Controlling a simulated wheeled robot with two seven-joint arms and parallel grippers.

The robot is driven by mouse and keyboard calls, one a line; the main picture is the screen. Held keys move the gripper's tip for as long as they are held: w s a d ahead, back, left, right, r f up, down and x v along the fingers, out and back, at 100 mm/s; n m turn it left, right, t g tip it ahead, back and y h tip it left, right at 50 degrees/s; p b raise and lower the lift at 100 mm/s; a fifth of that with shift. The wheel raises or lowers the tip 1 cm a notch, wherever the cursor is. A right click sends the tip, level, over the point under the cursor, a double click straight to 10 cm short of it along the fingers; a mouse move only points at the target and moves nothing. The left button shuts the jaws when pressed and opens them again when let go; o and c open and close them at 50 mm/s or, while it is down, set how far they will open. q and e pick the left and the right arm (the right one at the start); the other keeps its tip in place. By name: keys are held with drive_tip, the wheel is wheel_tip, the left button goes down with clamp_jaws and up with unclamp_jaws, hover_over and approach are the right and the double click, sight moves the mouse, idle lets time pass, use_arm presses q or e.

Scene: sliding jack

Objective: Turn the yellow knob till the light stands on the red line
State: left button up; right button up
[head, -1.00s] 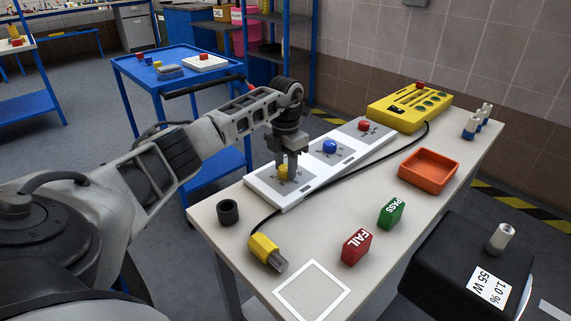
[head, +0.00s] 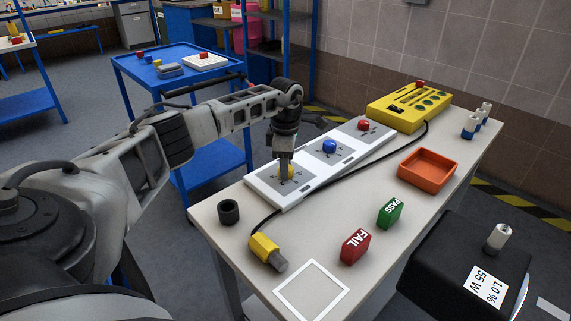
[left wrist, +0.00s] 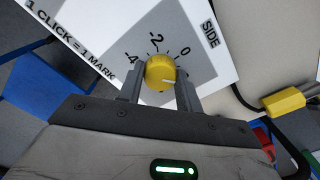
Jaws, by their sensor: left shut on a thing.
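The yellow knob (left wrist: 160,72) sits on a grey dial plate marked -4, -2 and 0 in the left wrist view. In the head view, my left gripper (head: 286,172) stands upright over the knob (head: 285,173), which is mostly hidden by the fingers. The yellow device (head: 409,108) stands at the far end of the table; I cannot make out a light or red line on it. My right gripper is not seen.
The white panel (head: 262,190) also carries a blue knob (head: 329,146) and a red knob (head: 363,125). A black cable passes along its front side. An orange tray (head: 428,168), a green PASS block (head: 390,212) and a red FAIL block (head: 355,246) stand to the right.

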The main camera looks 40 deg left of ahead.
use_arm(q)
drive_tip(key=shift+r+m, duration=0.1)
drive_tip(key=shift+m, duration=0.7)
drive_tip(key=o, duration=1)
wheel_tip(320, 180, up, 16)
drive_tip(key=p, duration=0.1)
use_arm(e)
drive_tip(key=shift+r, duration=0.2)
